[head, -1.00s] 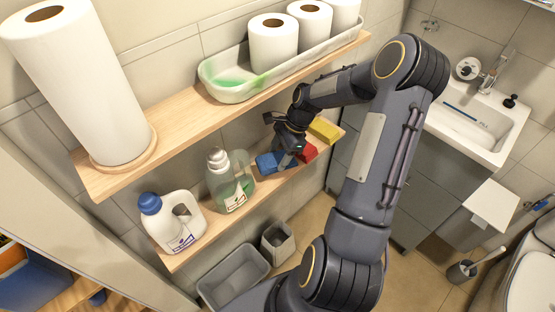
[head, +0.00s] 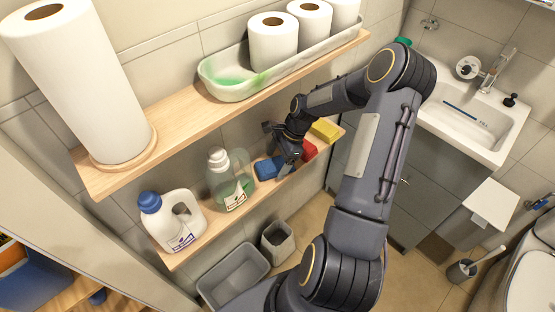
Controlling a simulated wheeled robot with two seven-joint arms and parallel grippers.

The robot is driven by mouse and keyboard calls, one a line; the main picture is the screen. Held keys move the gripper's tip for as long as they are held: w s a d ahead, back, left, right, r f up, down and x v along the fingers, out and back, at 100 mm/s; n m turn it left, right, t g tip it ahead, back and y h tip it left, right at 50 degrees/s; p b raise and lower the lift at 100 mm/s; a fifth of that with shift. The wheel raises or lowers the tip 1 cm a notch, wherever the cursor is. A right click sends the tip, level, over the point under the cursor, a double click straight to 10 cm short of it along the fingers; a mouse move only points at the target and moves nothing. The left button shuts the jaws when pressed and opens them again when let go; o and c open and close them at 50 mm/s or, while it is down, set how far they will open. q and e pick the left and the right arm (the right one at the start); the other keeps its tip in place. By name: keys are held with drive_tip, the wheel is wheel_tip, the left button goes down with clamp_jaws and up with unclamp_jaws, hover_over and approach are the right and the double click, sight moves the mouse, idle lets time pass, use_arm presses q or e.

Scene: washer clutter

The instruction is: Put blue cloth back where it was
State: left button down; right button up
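The blue cloth (head: 267,169) lies on the lower wooden shelf, between the clear bottle with green liquid and the red cloth. My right gripper (head: 281,160) is at the lower shelf, right at the blue cloth, and partly covers its right side. Its fingers are small and dark here, and I cannot tell whether they are open or shut, or whether they touch the cloth. My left gripper is not in view.
A red cloth (head: 309,150) and a yellow cloth (head: 325,131) lie further right on the lower shelf (head: 220,218). A clear bottle (head: 229,180) and a white jug (head: 171,222) stand to the left. The upper shelf (head: 185,125) overhangs, holding a tray (head: 236,91).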

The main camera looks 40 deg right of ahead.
drive_tip(key=shift+r, duration=0.2)
drive_tip(key=v, duration=0.5)
drive_tip(key=shift+s+d, duration=0.1)
drive_tip(key=shift+d, duration=0.3)
drive_tip(key=s+d+b, duration=0.1)
drive_tip(key=s+d, duration=0.2)
drive_tip(key=d, duration=0.7)
drive_tip(key=shift+s+d, duration=0.2)
drive_tip(key=shift+d, duration=0.15)
